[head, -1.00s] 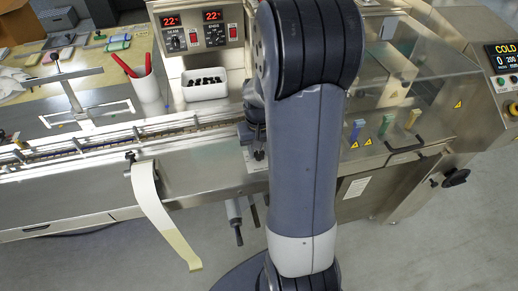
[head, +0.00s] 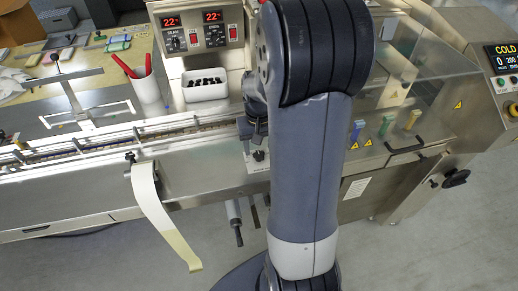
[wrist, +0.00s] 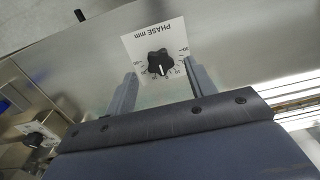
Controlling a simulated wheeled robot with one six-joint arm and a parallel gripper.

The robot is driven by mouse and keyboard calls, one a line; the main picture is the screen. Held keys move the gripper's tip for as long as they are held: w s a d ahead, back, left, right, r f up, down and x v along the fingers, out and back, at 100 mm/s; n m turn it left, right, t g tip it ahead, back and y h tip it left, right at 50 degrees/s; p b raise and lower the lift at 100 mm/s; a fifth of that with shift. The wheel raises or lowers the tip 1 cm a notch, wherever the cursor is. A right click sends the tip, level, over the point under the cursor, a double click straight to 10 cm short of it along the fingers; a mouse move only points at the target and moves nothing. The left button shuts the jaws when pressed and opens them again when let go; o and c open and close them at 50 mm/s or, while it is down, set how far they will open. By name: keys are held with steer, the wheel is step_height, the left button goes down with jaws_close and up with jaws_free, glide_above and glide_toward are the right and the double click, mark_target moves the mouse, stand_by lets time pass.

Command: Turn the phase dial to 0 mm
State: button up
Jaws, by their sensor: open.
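The phase dial is a black lobed knob (wrist: 160,62) on a white plate marked "PHASE mm" (wrist: 140,42) in the wrist view. Printed numbers ring it; I cannot read surely where its pointer stands. My gripper (wrist: 163,73) is open, one finger to each side of the knob in the picture, with nothing held. The knob shows just past the fingertips, apart from them. In the head view the knob (head: 259,156) sits on the machine's front ledge, just right of my gripper (head: 247,142), which my arm partly hides.
Another black knob on a white plate (wrist: 35,140) shows at left in the wrist view. In the head view, a panel with two red "22" displays (head: 195,30), a white bin (head: 205,85) and a clear guard (head: 400,80) stand behind. A film strip (head: 155,205) hangs left.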

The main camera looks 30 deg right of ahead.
mark_target(259, 154)
step_height(259, 154, up, 9)
steer(key=shift+f, duration=0.2)
steer(key=shift+f, duration=0.1)
step_height(259, 154, down, 11)
steer(key=shift+r, duration=0.1)
stand_by(0.5)
stand_by(0.4)
